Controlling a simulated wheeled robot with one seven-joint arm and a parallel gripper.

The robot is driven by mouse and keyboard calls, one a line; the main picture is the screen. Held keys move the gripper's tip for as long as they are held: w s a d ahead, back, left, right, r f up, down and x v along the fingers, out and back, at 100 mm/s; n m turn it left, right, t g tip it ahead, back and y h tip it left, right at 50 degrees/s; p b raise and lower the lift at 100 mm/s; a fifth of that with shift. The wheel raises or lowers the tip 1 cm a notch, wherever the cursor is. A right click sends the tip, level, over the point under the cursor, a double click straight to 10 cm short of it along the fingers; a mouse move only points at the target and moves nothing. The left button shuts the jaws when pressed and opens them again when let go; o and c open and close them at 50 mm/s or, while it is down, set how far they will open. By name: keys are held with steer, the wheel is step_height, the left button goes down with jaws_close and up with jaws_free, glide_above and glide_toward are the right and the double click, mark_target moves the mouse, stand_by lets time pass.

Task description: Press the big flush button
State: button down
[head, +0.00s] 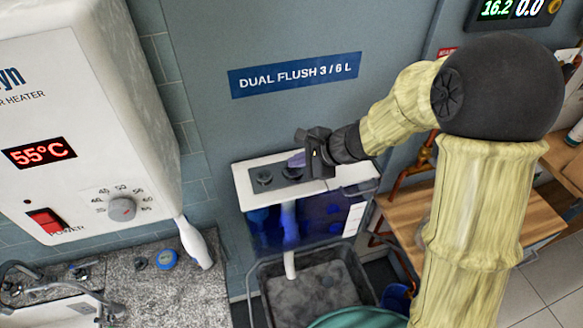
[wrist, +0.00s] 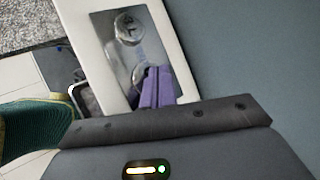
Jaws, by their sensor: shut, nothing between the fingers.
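The cistern's white lid (head: 243,185) carries a dark button plate (head: 278,181) with two round flush buttons. The left button (head: 264,178) is uncovered in the head view. The right button (head: 292,173) is partly hidden under my gripper (head: 297,160). In the wrist view, one round metal button (wrist: 129,26) shows clear at the far end of the plate (wrist: 112,50). My shut purple fingers (wrist: 155,88) are over the near end and cover most of the other button. I cannot tell whether the fingertips touch it, nor which button is bigger.
A white water heater (head: 90,110) hangs at the left above a speckled counter (head: 140,295). A grey tub (head: 320,290) stands below the cistern. A "DUAL FLUSH 3 / 6 L" sign (head: 295,75) is on the wall behind. A wooden bench (head: 510,225) is at the right.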

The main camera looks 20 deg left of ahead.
mark_target(298, 170)
steer(key=shift+f+b, duration=0.45)
steer(key=shift+b, duration=0.05)
stand_by(0.4)
steer(key=shift+r, duration=0.5)
steer(key=shift+r+p, duration=2.4)
steer(key=shift+r, duration=0.65)
steer(key=shift+f, duration=0.1)
